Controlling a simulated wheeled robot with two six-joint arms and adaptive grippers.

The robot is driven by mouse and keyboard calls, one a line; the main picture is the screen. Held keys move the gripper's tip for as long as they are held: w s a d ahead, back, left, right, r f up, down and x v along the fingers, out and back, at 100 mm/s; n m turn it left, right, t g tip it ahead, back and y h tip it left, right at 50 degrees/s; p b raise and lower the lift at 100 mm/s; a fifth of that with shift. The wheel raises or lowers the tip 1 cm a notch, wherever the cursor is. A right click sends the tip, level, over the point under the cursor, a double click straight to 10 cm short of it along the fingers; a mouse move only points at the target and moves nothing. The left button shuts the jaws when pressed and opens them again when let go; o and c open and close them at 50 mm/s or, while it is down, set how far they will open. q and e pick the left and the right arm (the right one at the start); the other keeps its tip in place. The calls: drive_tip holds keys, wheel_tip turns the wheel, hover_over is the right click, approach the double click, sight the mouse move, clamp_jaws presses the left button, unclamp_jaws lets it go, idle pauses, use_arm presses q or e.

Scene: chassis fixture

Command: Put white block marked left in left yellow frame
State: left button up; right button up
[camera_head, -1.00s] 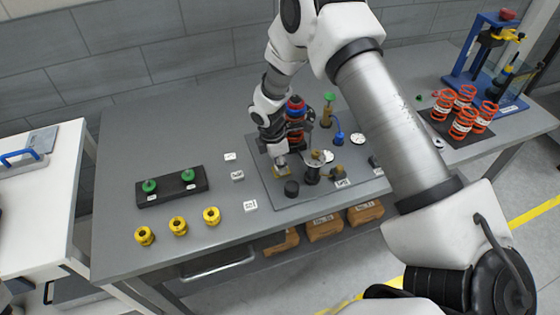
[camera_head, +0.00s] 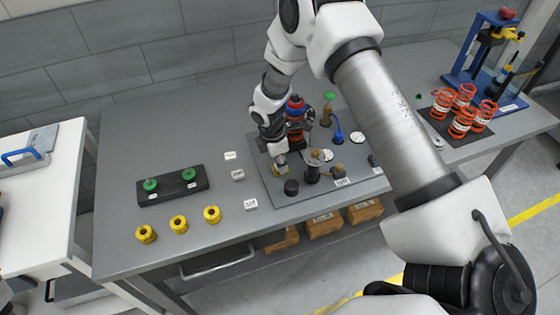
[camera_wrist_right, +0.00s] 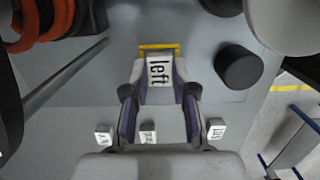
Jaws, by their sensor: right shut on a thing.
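My right gripper (camera_head: 280,166) is low over the left part of the grey fixture plate (camera_head: 262,179). In the right wrist view the right gripper (camera_wrist_right: 160,78) is shut on the white block marked left (camera_wrist_right: 159,72), whose lettering faces the camera. The yellow frame (camera_wrist_right: 159,47) shows around the far end of the block, with its top bar and short sides visible. The block is at the frame, but whether it touches the plate or sits fully inside cannot be told. In the head view the gripper mostly hides both. My left gripper is not in view.
A black cylinder (camera_wrist_right: 239,67) stands close right of the frame. Three other white blocks (camera_head: 238,175) lie left of the plate. A black tray with green knobs (camera_head: 172,187) and yellow rings (camera_head: 179,224) are further left. Orange springs (camera_head: 462,122) stand at the right.

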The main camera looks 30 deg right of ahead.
drive_tip(key=shift+f, duration=0.15)
drive_tip(key=o, duration=1)
wheel_tip(320, 180, up, 7)
drive_tip(key=p, duration=0.6)
